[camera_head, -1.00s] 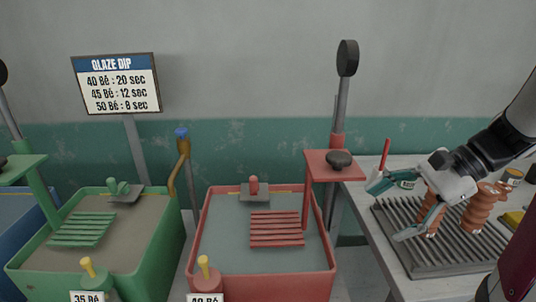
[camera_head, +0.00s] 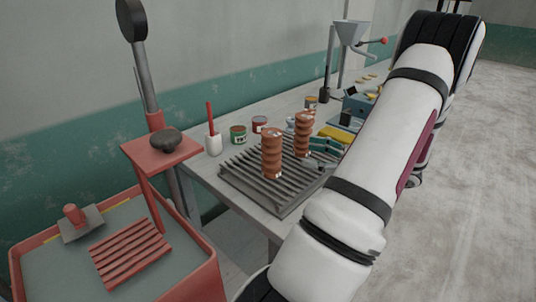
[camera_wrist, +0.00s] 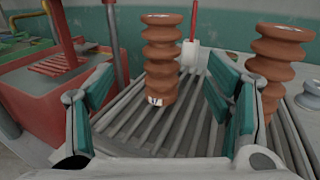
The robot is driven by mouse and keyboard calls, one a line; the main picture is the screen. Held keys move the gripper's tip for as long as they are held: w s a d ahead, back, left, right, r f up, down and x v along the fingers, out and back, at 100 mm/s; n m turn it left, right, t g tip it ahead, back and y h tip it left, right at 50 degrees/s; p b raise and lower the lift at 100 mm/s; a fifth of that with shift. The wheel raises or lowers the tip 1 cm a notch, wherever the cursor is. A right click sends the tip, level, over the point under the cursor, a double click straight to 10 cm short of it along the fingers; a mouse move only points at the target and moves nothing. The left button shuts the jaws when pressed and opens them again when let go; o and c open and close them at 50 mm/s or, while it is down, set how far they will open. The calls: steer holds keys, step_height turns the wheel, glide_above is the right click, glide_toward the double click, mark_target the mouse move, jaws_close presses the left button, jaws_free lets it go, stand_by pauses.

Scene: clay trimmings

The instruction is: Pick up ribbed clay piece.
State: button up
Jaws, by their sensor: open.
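Two brown ribbed clay pieces stand upright on a grey slatted rack (camera_head: 250,187). In the head view, one ribbed clay piece (camera_head: 271,154) is at the left and the other ribbed clay piece (camera_head: 303,133) is further right and back. In the wrist view, the left piece (camera_wrist: 161,60) stands ahead between my open fingers, with a small white label near its foot. The other piece (camera_wrist: 274,65) stands outside the right finger, which overlaps it. My gripper (camera_wrist: 165,105) is open and empty; in the head view my arm partly hides it.
A white cup with a red stick (camera_head: 212,142) and small tins (camera_head: 238,134) stand behind the rack. A red glaze tub (camera_head: 190,290) with a post and shelf (camera_head: 160,150) is at left. A funnel stand (camera_head: 350,38) stands farther along the table.

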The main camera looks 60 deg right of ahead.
mark_target(281, 147)
steer(key=w, duration=0.6)
steer(key=shift+w+a, duration=0.2)
steer(key=shift+a, duration=0.15)
steer(key=shift+w+a+r, duration=0.1)
steer(key=shift+w+r, duration=0.05)
steer(key=shift+w, duration=1.2)
steer(key=shift+w+r, duration=0.1)
steer(key=shift+w, duration=1.25)
jaws_close()
